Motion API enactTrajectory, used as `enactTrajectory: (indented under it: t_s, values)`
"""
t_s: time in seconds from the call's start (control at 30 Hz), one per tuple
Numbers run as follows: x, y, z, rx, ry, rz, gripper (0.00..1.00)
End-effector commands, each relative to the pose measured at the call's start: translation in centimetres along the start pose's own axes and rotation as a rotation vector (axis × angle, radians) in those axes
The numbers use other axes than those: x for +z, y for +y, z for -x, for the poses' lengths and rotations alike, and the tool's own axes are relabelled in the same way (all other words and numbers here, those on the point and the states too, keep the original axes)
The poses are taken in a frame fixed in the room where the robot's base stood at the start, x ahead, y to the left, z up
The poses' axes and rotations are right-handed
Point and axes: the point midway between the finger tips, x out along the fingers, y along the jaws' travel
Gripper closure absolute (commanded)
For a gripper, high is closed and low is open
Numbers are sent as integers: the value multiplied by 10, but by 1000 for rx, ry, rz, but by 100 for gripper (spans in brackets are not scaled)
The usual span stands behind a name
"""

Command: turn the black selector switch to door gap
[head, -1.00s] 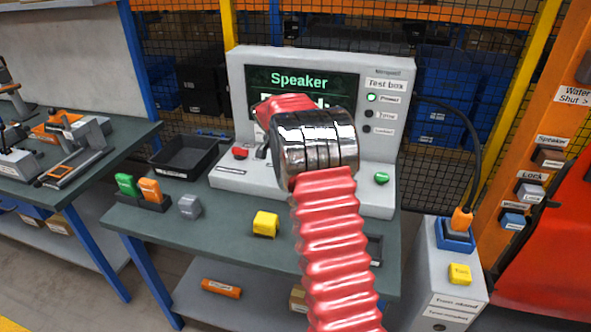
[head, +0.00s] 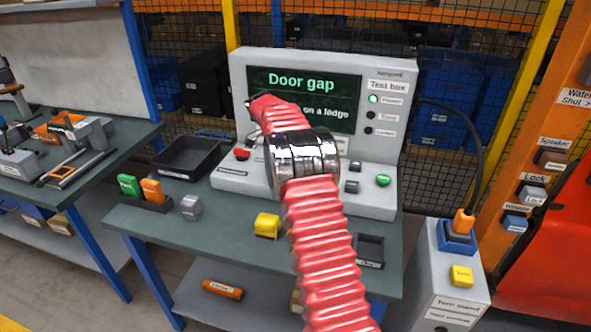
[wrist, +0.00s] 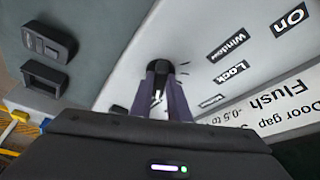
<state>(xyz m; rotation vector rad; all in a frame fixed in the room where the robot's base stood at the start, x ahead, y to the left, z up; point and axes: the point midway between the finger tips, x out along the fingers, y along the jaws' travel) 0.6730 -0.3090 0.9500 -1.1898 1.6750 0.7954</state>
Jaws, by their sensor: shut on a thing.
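The grey test box (head: 393,150) stands on the bench, and its screen (head: 318,82) reads "Door gap" with a second line partly hidden by my arm. The black selector switch (wrist: 158,73) shows in the wrist view, between the two fingers of my gripper (wrist: 166,95), which is shut on it. Labels for "Window" and "Lock" are printed on the panel beside the switch. In the head view my red arm hides the switch and the fingertips.
A red button (head: 242,154) and a green button (head: 383,180) sit on the box's sloping front. A cable runs to the stand at right.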

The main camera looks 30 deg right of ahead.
Motion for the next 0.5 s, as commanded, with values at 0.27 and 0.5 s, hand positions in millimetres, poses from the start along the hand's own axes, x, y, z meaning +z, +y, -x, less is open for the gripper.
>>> enactTrajectory:
  t_s: [0.27, 0.5]
  values:
    - [2, -1, 0, -4, -3, 1, 83]
    - [1, -1, 0, -3, -2, 1, 66]
